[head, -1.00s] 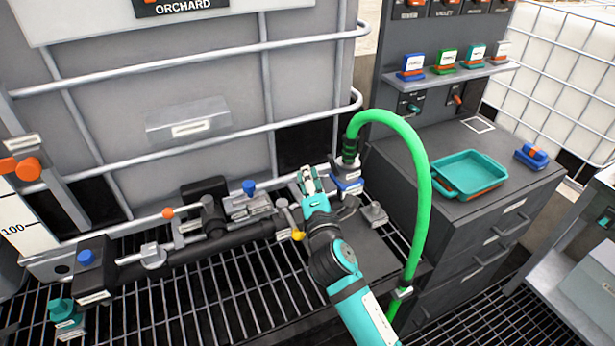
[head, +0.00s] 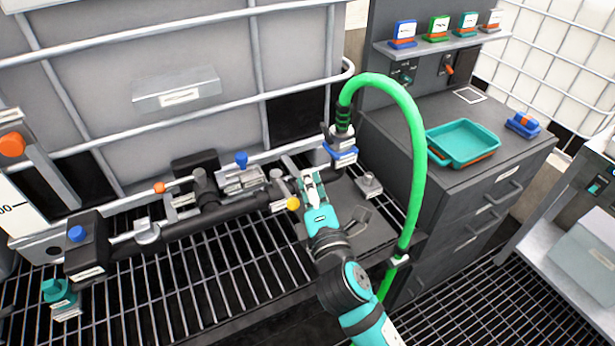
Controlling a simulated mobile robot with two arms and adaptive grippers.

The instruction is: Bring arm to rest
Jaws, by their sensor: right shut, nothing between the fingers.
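My right arm comes up from the bottom of the head view. Its right gripper (head: 309,185) is shut and empty. It is over the dark plate (head: 372,234) on the grating, close to the right end of the black pipe manifold (head: 240,203). A yellow knob (head: 293,203) is just left of the gripper. The blue-collared hose coupling (head: 341,153) is just right of and behind it, with the green hose (head: 415,140) arching from it down to the right. I cannot tell whether the gripper touches any of these. My left gripper does not show.
A caged tote (head: 200,140) stands behind the manifold. To the right, a dark cabinet (head: 440,195) carries a teal tray (head: 463,143) and a blue block (head: 522,125). A shelf (head: 440,44) above holds several coloured tags. The front grating (head: 230,270) is mostly clear.

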